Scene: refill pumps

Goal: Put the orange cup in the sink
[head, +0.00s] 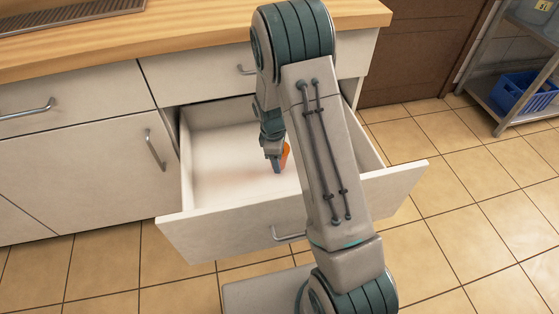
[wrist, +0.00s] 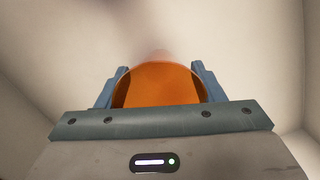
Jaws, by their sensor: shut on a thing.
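The orange cup (head: 285,156) is inside the open drawer (head: 205,165), mostly hidden behind my gripper and arm in the head view. My gripper (head: 277,168) reaches down into the drawer. In the wrist view, the orange cup (wrist: 160,84) sits between the two blue-grey fingers of my gripper (wrist: 158,82), with a finger on each side of it. The gripper is shut on the cup. Whether the cup touches the drawer floor is not clear. The sink is not clearly seen; a grey metal edge (head: 60,14) shows at the top left of the counter.
The drawer's white walls and front panel (head: 200,235) surround my gripper. A wooden counter (head: 190,40) lies above it. More closed drawers and a cabinet door (head: 85,165) are at left. A metal shelf with a blue crate (head: 527,93) stands at the far right. The tiled floor at right is clear.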

